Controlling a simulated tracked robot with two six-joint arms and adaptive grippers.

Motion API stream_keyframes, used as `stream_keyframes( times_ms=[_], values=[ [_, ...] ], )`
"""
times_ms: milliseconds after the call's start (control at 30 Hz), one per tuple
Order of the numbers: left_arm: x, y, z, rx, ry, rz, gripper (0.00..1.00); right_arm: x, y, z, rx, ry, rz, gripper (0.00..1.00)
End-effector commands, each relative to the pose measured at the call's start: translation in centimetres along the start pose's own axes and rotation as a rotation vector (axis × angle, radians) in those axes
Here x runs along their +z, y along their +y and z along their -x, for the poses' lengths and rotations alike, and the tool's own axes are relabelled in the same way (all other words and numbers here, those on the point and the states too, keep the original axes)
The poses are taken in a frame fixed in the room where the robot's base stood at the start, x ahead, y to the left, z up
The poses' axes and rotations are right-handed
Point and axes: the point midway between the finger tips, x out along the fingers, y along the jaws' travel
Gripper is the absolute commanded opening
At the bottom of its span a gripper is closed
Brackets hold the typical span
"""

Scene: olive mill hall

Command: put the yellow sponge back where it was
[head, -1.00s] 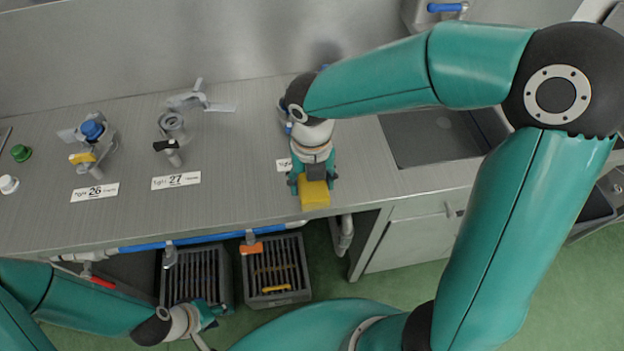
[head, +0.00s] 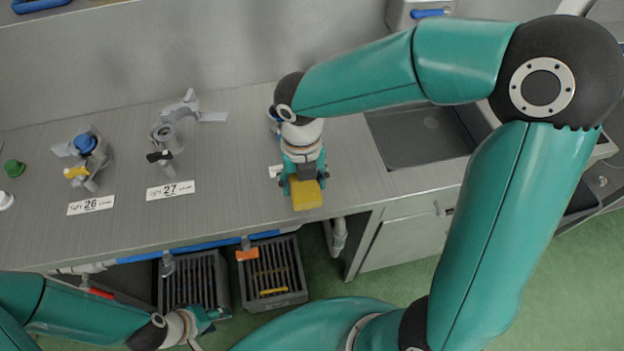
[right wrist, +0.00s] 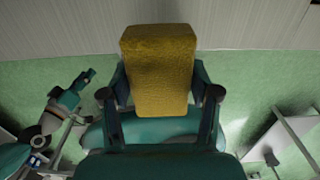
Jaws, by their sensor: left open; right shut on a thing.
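The yellow sponge (head: 307,197) is held in my right gripper (head: 304,183) at the front edge of the steel counter (head: 232,185). In the right wrist view the sponge (right wrist: 158,68) stands out between the two fingers of my right gripper (right wrist: 160,95), with the counter edge beyond it. I cannot tell whether the sponge touches the counter. My left gripper (head: 204,318) is open and empty, low in front of the counter near the grey crates. What lies behind my right wrist is partly hidden.
Two taps with labels 26 (head: 91,204) and 27 (head: 170,190) stand on the counter at left. A sink (head: 420,136) is at right. Below the counter are a blue pipe (head: 190,247) and two slatted grey crates (head: 272,298). The counter between label 27 and my right gripper is clear.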

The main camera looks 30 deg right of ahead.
Motion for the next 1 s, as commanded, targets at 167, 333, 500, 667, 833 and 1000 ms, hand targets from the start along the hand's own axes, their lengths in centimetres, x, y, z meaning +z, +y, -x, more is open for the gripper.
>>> stream_keyframes(
  times_ms=[167, 333, 500, 667, 833, 1000],
  values=[
    [0.0, 0.0, 0.0, 0.0, 0.0, 0.0, 0.44, -0.5, -1.1, 0.8, 0.002, -0.005, 0.011, 0.29],
    [0.0, -0.1, -0.4, 0.0, 0.0, 0.0, 0.44, 2.2, -3.2, 5.1, 0.004, -0.009, -0.059, 0.29],
    [0.0, -0.4, -1.2, 0.0, 0.0, 0.0, 0.44, 5.2, -7.2, 9.6, 0.004, -0.007, -0.2, 0.29],
    [0.0, -0.6, -1.8, 0.0, 0.0, 0.0, 0.44, 7.1, -10.6, 12.2, 0.002, -0.003, -0.318, 0.29],
    [0.0, -0.8, -2.2, 0.0, 0.0, 0.0, 0.44, 7.7, -13.1, 12.0, -0.002, 0.002, -0.388, 0.29],
    [0.0, -0.8, -2.3, 0.0, 0.0, 0.0, 0.44, 7.6, -13.4, 9.3, -0.003, 0.006, -0.395, 0.29]
  ],
)
